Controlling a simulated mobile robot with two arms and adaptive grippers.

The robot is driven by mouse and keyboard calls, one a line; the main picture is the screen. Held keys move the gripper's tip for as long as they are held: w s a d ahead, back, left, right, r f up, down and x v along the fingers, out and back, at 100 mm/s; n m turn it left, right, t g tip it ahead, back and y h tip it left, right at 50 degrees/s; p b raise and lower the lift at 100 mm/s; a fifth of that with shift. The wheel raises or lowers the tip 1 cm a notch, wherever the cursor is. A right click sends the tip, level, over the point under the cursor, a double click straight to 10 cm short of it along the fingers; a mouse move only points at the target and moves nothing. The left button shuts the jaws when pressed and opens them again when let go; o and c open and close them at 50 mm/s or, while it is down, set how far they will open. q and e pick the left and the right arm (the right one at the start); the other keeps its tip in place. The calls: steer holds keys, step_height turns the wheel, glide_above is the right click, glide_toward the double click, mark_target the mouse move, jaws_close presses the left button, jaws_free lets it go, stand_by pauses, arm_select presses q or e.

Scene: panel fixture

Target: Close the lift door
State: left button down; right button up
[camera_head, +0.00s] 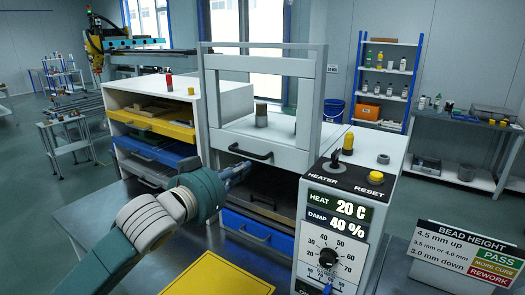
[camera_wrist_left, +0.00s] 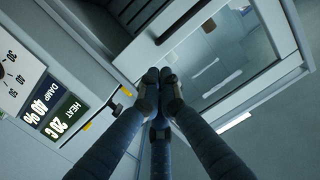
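The lift door (camera_head: 216,135) is a pale frame with a large window, standing raised between two upright rails. Its dark bar handle (camera_head: 251,153) is on the bottom rail. Below the door the chamber opening (camera_head: 268,185) shows dark. My left gripper (camera_head: 240,170) is just under the handle, in front of the opening. In the left wrist view its fingers (camera_wrist_left: 158,76) are together at the tips, with nothing visible between them. The door's window (camera_wrist_left: 220,60) and the handle (camera_wrist_left: 180,20) lie beyond the fingertips. Whether the fingers touch the door is unclear. My right gripper is out of view.
A control box (camera_head: 340,220) with HEAT and DAMP readouts stands right of the opening. A blue drawer (camera_head: 258,232) is below it. A white cabinet with yellow (camera_head: 150,123) and blue drawers is on the left. A yellow panel (camera_head: 215,275) lies in front.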

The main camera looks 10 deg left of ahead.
arm_select(q)
step_height(320, 180, up, 4)
steer(key=p, duration=0.4)
glide_toward(272, 146)
steer(key=w+d+r, duration=0.2)
steer(key=w+r, duration=0.1)
steer(key=f, duration=0.2)
steer(key=a+f+p, duration=0.1)
steer(key=shift+w+a+f+t+h, duration=0.1)
steer(key=shift+w+f+t+h, duration=0.2)
steer(key=shift+w, duration=0.1)
steer(key=shift+f, duration=0.1)
step_height(272, 146, down, 26)
steer(key=b, duration=1.3)
steer(key=shift+s+a, duration=0.1)
steer(key=shift+a, duration=0.1)
